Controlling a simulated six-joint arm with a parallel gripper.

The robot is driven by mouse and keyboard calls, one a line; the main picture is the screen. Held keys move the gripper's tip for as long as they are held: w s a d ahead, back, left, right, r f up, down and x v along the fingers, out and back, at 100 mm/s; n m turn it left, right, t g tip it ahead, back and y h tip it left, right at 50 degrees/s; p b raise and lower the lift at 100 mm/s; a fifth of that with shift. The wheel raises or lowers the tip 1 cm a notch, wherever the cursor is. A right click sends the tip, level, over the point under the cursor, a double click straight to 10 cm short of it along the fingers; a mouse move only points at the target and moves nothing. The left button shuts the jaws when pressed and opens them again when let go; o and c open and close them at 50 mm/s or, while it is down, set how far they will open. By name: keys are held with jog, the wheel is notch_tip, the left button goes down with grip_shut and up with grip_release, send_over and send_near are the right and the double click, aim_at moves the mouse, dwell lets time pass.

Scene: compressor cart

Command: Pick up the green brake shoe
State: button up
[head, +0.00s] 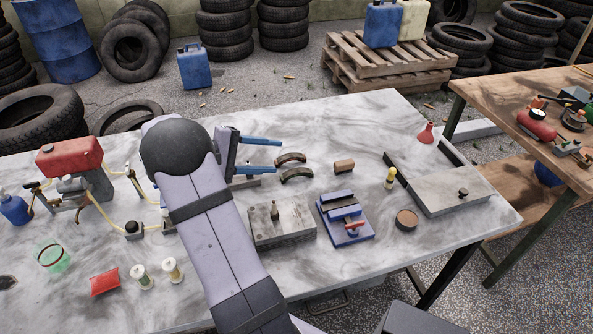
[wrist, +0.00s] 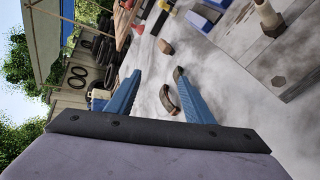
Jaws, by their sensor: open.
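Two curved brake shoes lie on the marble-topped table, one behind the other in the head view. The nearer, dark greenish one (head: 296,175) looks like the green shoe; the farther one (head: 290,158) is browner. Their colours are hard to tell apart at this size. In the wrist view, the darker greenish shoe (wrist: 178,74) is beside the right fingertip, partly hidden by it, and the browner shoe (wrist: 170,98) shows between the fingers. My gripper (head: 269,156) has its blue fingers apart and empty, just left of the shoes. The wrist view shows the open fingers (wrist: 162,80) too.
A small wooden block (head: 344,166) lies right of the shoes. A blue vise (head: 345,217) and a grey metal block (head: 281,222) stand nearer. The table behind the shoes is clear.

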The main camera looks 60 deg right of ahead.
jog(key=d+f+n+t+h+b, duration=0.1)
jog(key=d+n+h, duration=0.1)
jog(key=n, duration=0.5)
jog(key=n+t+b, duration=0.1)
jog(key=n+b, duration=0.2)
jog(key=n, duration=0.5)
send_near(296, 171)
jog(key=shift+s+d+r, duration=0.45)
jog(key=shift+d, duration=0.2)
jog(key=shift+s+a+f+n+t, duration=0.15)
jog(key=shift+f+n+t, duration=0.25)
jog(key=shift+n, duration=0.6)
jog(key=shift+p+x, duration=0.65)
jog(key=shift+x, duration=2.95)
jog(key=shift+f, duration=0.15)
grip_shut()
